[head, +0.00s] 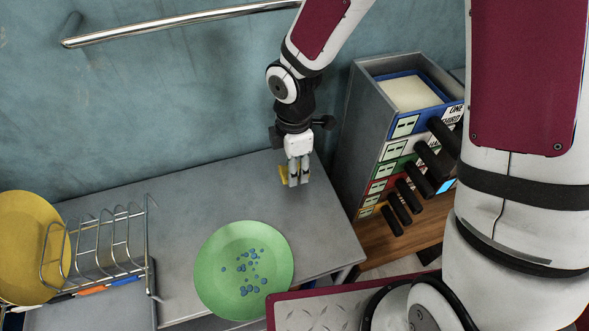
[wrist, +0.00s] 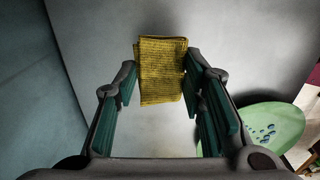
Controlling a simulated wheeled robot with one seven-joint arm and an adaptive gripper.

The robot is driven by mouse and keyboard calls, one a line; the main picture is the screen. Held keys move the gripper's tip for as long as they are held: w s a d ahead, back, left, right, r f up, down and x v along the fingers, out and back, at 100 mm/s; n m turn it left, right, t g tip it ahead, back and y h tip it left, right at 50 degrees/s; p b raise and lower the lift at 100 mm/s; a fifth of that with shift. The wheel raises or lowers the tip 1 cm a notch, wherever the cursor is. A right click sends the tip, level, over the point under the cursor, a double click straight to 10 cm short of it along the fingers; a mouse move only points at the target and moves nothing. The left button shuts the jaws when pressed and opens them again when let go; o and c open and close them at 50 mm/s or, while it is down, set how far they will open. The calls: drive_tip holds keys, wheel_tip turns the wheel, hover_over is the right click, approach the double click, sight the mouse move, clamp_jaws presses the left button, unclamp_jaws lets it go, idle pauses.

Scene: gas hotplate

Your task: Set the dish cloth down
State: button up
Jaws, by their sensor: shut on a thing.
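The dish cloth is a folded yellow cloth (wrist: 162,68) between my fingertips in the wrist view. In the head view only a small yellow part of the cloth (head: 283,173) shows beside my fingers. My gripper (head: 297,178) is shut on the cloth, low over the back right part of the grey table (head: 190,185). It also shows in the wrist view (wrist: 160,85). I cannot tell whether the cloth touches the table top.
A green plate (head: 215,285) with blue spots lies at the front of the table. A wire rack (head: 105,240) and a yellow plate (head: 25,235) stand at the left. A drawer unit (head: 365,110) stands right of the table. A metal rail (head: 180,22) runs along the wall.

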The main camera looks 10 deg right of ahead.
drive_tip(key=shift+w+d+f, duration=0.1)
drive_tip(key=shift+w+d, duration=0.1)
drive_tip(key=shift+w, duration=0.45)
drive_tip(key=shift+f, duration=1.7)
drive_tip(key=shift+f+b, duration=0.15)
drive_tip(key=shift+b, duration=0.15)
drive_tip(key=o, duration=0.7)
drive_tip(key=shift+c, duration=0.2)
wheel_tip(320, 180, up, 8)
drive_tip(key=shift+f+p, duration=0.1)
drive_tip(key=shift+p, duration=0.55)
drive_tip(key=shift+s, duration=0.1)
